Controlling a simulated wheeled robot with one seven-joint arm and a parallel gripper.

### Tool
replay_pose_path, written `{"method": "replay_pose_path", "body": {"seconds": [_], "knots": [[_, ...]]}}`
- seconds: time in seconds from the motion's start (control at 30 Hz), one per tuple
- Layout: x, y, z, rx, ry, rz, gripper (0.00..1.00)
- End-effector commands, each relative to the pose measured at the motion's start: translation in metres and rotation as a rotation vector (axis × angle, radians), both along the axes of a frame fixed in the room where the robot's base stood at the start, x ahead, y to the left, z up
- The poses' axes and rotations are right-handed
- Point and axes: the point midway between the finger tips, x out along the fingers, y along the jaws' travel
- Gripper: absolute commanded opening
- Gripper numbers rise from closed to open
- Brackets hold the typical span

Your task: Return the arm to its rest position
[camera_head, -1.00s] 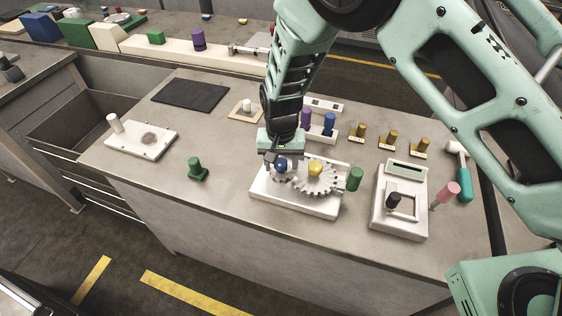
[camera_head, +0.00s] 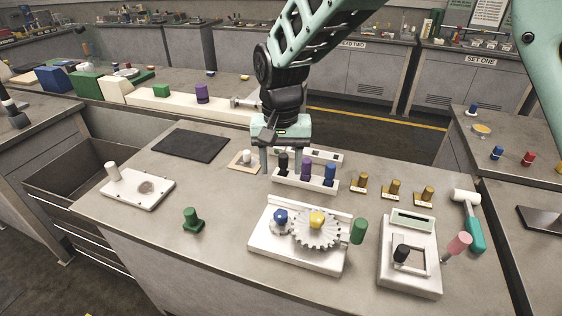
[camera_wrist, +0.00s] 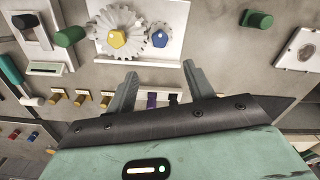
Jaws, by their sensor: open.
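My gripper (camera_head: 277,158) hangs above the back of the workbench in the head view, over the white rack (camera_head: 305,181) with black, purple and blue pegs. In the wrist view my gripper (camera_wrist: 162,88) shows two spread fingers with nothing between them. The white gear fixture (camera_head: 297,257) stands in front of and below the gripper, apart from it. It carries a large gear with a yellow knob (camera_head: 317,219) and a small gear with a blue knob (camera_head: 281,216). Part of the rack is hidden behind my fingers in the wrist view.
A white device (camera_head: 409,279), a pink-handled tool (camera_head: 458,243) and a teal hammer (camera_head: 472,232) are at right. Several brass pieces (camera_head: 391,190) stand behind. A dark mat (camera_head: 190,146) lies at back left.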

Motion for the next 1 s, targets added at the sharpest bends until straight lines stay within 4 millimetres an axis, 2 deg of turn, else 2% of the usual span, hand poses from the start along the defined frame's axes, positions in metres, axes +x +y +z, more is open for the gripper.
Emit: {"method": "replay_pose_path", "body": {"seconds": [0.17, 0.47, 0.57, 0.67, 0.77, 1.0], "knots": [[0.0, 0.0, 0.009, -0.001, 0.0, 0.0, 0.53], [0.0, 0.0, 0.009, -0.001, 0.001, 0.0, 0.53], [-0.008, -0.003, 0.013, 0.012, 0.01, 0.016, 0.53], [-0.031, -0.011, 0.02, 0.043, 0.031, 0.068, 0.53], [-0.069, -0.022, 0.031, 0.086, 0.049, 0.163, 0.53], [-0.175, -0.06, 0.049, 0.127, 0.034, 0.464, 0.53]]}}
